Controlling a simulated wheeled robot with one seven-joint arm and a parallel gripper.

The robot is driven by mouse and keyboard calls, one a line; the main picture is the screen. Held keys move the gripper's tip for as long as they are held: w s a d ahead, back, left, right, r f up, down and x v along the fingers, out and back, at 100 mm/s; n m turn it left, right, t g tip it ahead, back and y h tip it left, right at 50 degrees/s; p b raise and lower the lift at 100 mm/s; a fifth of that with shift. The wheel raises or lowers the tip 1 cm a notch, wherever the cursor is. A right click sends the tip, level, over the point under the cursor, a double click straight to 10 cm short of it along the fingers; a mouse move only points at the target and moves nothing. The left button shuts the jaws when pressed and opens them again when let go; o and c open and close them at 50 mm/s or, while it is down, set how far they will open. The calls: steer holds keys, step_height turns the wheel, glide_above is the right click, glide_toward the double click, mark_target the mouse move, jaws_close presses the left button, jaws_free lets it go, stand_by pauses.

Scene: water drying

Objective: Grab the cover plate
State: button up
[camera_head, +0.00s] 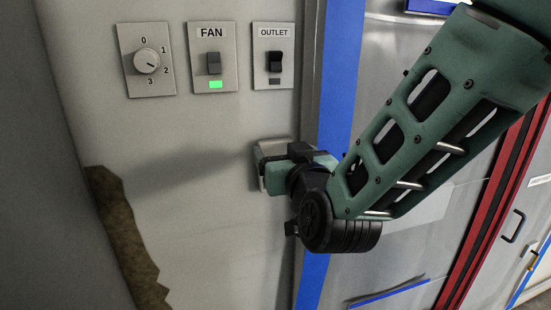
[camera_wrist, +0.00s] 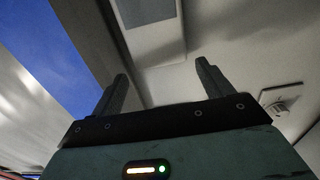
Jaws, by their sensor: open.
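The cover plate (camera_head: 262,184) is a small pale plate with rounded corners on the wall, below the switches and beside the blue strip. My gripper (camera_head: 290,165) is in front of it and hides much of it in the head view. In the wrist view, a pale rectangular plate with a grey middle (camera_wrist: 148,12) shows at the top, cut off by the frame edge; it may be the cover plate. My gripper (camera_wrist: 162,70) is open there, with two dark fingers apart and nothing between them. Whether the fingers touch the plate cannot be told.
Above are a rotary dial (camera_head: 147,61), a FAN switch (camera_head: 213,63) with a green light, and an OUTLET switch (camera_head: 275,61). A blue strip (camera_head: 343,60) runs beside the wall panel. A brown jagged patch (camera_head: 125,235) is at lower left.

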mark_target(277, 143)
steer(key=shift+r+p+x, duration=0.25)
steer(key=shift+p+x, duration=0.45)
steer(key=shift+x, duration=0.45)
steer(key=shift+w+a+f, duration=0.2)
steer(key=shift+w, duration=0.3)
steer(key=c, duration=1)
steer(key=shift+r, duration=0.1)
